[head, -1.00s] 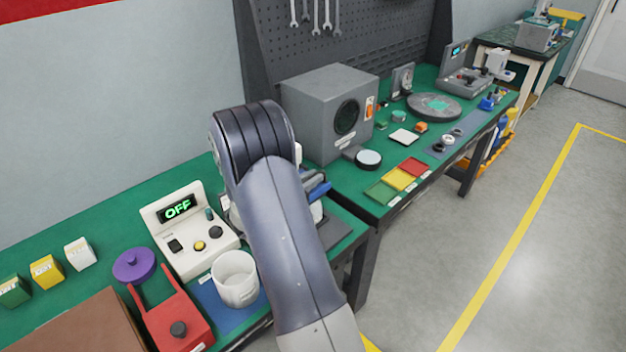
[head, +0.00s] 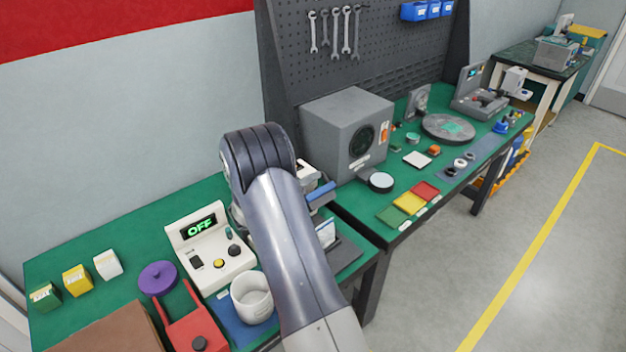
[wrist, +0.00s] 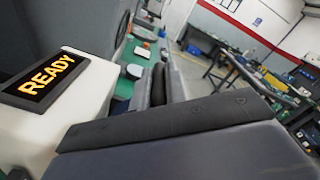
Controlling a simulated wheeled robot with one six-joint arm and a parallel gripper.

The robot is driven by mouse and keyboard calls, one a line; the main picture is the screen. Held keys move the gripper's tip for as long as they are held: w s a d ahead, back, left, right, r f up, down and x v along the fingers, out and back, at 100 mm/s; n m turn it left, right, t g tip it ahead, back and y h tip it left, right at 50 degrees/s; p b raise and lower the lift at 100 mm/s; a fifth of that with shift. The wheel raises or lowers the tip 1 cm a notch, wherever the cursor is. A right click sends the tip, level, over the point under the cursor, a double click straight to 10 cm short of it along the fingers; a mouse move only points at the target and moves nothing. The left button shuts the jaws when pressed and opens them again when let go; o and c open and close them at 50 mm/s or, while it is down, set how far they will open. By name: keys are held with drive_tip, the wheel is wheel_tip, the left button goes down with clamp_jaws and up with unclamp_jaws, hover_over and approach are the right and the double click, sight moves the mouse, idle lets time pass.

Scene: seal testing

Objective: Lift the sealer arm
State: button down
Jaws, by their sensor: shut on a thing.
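The sealer stands behind my arm in the head view and is mostly hidden. A blue bar (head: 321,193), which looks like part of the sealer arm, sticks out to the right of my arm, raised above the sealer's grey base (head: 345,254). A white housing (wrist: 75,110) with a lit READY display (wrist: 45,76) fills the left of the wrist view. My gripper (wrist: 162,101) shows there as dark padded fingers, close to the housing. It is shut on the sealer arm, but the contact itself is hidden. In the head view my arm covers the gripper.
A white tester (head: 212,250) reading OFF, a white cup (head: 254,300), a red fixture (head: 197,330) and a purple disc (head: 158,279) stand left of my arm. A grey box (head: 335,130) and coloured trays (head: 408,203) are right of it. The floor at right is clear.

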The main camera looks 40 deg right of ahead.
drive_tip(key=shift+w, duration=0.2)
idle(0.4)
drive_tip(key=c, duration=1.5)
unclamp_jaws()
drive_tip(key=shift+o, duration=0.2)
drive_tip(key=shift+a, duration=0.1)
drive_tip(key=a+b, duration=0.3)
drive_tip(key=a, duration=0.7)
drive_tip(key=shift+s+a, duration=0.35)
drive_tip(key=shift+s, duration=0.05)
drive_tip(key=shift+c, duration=0.4)
